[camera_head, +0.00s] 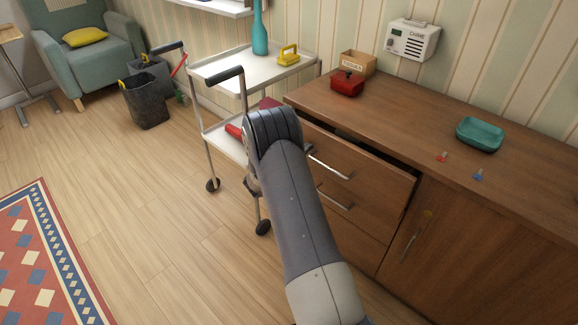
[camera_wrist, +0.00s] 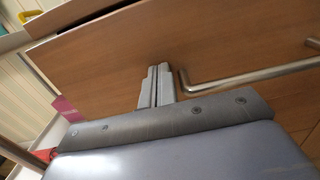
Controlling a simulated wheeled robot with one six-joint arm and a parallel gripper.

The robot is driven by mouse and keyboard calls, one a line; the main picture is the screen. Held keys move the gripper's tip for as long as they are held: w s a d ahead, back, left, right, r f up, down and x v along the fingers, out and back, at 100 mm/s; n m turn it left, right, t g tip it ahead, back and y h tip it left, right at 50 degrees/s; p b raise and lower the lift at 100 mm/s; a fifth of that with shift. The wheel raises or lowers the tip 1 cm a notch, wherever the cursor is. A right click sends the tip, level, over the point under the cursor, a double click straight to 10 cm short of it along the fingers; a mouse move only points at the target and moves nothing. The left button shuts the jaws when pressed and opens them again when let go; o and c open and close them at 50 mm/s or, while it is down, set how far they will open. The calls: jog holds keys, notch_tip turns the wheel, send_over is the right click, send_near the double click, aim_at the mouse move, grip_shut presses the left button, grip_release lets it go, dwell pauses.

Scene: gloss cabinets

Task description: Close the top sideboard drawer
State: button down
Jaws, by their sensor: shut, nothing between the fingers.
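The wooden sideboard (camera_head: 520,215) stands along the wall at the right. Its top drawer (camera_head: 368,166) is pulled out part way, with a dark gap behind its front. The drawer's metal bar handle (camera_head: 330,166) shows just right of my arm, and a bar handle shows at the right of the wrist view (camera_wrist: 250,78). My gripper (camera_wrist: 158,70) is shut and empty, its fingertips close to the wooden drawer front (camera_wrist: 205,45), left of the handle. I cannot tell if they touch it.
A white trolley (camera_head: 222,70) stands left of the sideboard, close to my arm. A lower drawer handle (camera_head: 335,198) and a cabinet door handle (camera_head: 411,244) stick out. A red box (camera_head: 347,83) and teal dish (camera_head: 480,134) sit on top.

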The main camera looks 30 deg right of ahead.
aim_at(314, 142)
jog(key=b+x, duration=0.1)
jog(key=x, duration=0.3)
jog(key=shift+w+d+f, duration=0.1)
jog(key=shift+d, duration=0.25)
jog(key=shift+w+d, duration=0.15)
jog(key=shift+d, duration=0.05)
jog(key=shift+d+r, duration=0.1)
jog(key=shift+r, duration=0.2)
jog(key=shift+b, duration=0.3)
jog(key=shift+a+f, duration=0.1)
jog(key=shift+a, duration=0.2)
jog(key=v, duration=1.4)
jog(key=shift+d+f, duration=0.1)
jog(key=x, duration=1.3)
jog(key=shift+w+d, duration=0.1)
jog(key=shift+d, duration=0.15)
